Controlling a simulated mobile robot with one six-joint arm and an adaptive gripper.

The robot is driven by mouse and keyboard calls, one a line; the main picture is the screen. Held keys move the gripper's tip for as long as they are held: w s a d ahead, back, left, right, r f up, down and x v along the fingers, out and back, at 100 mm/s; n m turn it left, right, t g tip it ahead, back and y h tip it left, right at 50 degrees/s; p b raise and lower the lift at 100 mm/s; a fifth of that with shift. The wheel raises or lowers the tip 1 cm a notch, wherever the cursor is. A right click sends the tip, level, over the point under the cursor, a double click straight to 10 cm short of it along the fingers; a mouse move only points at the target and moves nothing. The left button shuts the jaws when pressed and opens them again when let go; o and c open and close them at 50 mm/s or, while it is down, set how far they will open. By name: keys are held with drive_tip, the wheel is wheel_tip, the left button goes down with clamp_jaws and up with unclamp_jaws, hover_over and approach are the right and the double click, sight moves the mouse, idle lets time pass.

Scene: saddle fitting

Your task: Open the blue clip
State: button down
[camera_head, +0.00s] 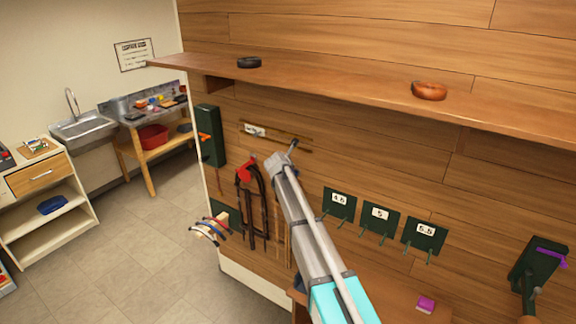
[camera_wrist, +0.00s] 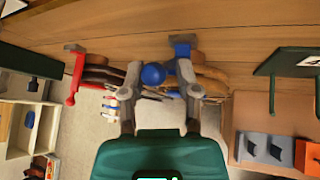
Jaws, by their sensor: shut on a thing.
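The blue clip (camera_wrist: 183,50) is fixed to the wooden wall at the upper middle of the wrist view, with a round blue knob (camera_wrist: 152,75) beside it. My gripper (camera_wrist: 157,80) has its two grey fingers on either side of the knob and is shut on it. A strap hangs just right of the clip, partly covered by my right finger. Whether the clip's arm is swung open is hard to tell. In the head view my arm hides the clip and my gripper.
A red clip (camera_head: 245,172) with dark straps (camera_head: 252,215) hangs to the left. A dark green box (camera_head: 210,135) is on the wall's left edge. Numbered green plaques (camera_head: 379,219) with pegs are at right. A wooden shelf (camera_head: 330,85) runs above. A bench lies below right.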

drive_tip(key=shift+w+a+r, duration=0.15)
drive_tip(key=shift+w+r, duration=0.25)
drive_tip(key=shift+w, duration=0.1)
drive_tip(key=c, duration=0.5)
unclamp_jaws()
drive_tip(key=shift+w+f, duration=0.1)
drive_tip(key=shift+f, duration=0.1)
drive_tip(key=shift+c, duration=0.2)
drive_tip(key=shift+r, duration=0.1)
drive_tip(key=shift+s+d, duration=0.2)
